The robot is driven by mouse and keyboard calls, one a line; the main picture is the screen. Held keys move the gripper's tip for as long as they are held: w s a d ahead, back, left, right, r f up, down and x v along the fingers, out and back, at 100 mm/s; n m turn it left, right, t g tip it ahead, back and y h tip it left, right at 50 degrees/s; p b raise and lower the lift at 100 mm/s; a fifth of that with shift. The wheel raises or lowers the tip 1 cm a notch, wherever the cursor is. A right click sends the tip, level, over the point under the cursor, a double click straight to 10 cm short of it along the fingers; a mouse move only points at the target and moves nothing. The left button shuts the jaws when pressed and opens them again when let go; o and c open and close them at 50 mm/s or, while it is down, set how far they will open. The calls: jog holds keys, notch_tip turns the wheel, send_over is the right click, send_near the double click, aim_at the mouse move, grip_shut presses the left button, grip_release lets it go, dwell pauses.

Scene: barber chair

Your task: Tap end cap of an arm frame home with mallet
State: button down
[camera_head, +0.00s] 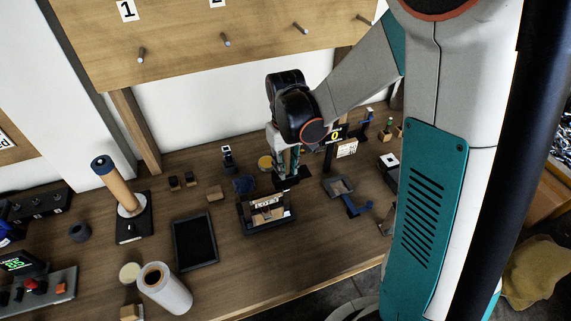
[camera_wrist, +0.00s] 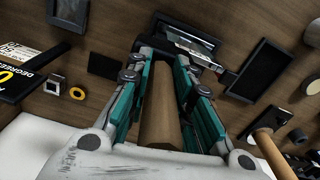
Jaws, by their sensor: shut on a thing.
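My gripper (camera_wrist: 165,90) is shut on a brown, tapered wooden piece (camera_wrist: 161,125), which looks like the mallet's handle. In the head view my gripper (camera_head: 288,168) points down above the bench, just behind and to the right of a black fixture (camera_head: 268,228). The fixture holds a pale labelled piece, seemingly the arm frame (camera_head: 267,207). In the wrist view the fixture (camera_wrist: 180,30) lies beyond the fingertips, partly hidden by them. The end cap is too small to tell apart. I cannot tell whether the held piece touches anything.
A black tray (camera_head: 194,240) lies left of the fixture. A small grey tray (camera_head: 338,187) and a blue bracket (camera_head: 355,207) lie to the right. The front bench edge is mostly clear.

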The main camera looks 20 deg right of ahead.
aim_at(285, 153)
jog(key=shift+f+b, duration=0.5)
jog(key=shift+f, duration=0.3)
jog(key=shift+r, duration=0.15)
jog(key=shift+r+p, duration=1.9)
jog(key=shift+r, duration=1.1)
jog(key=shift+w+f, duration=0.1)
jog(key=shift+f, duration=0.05)
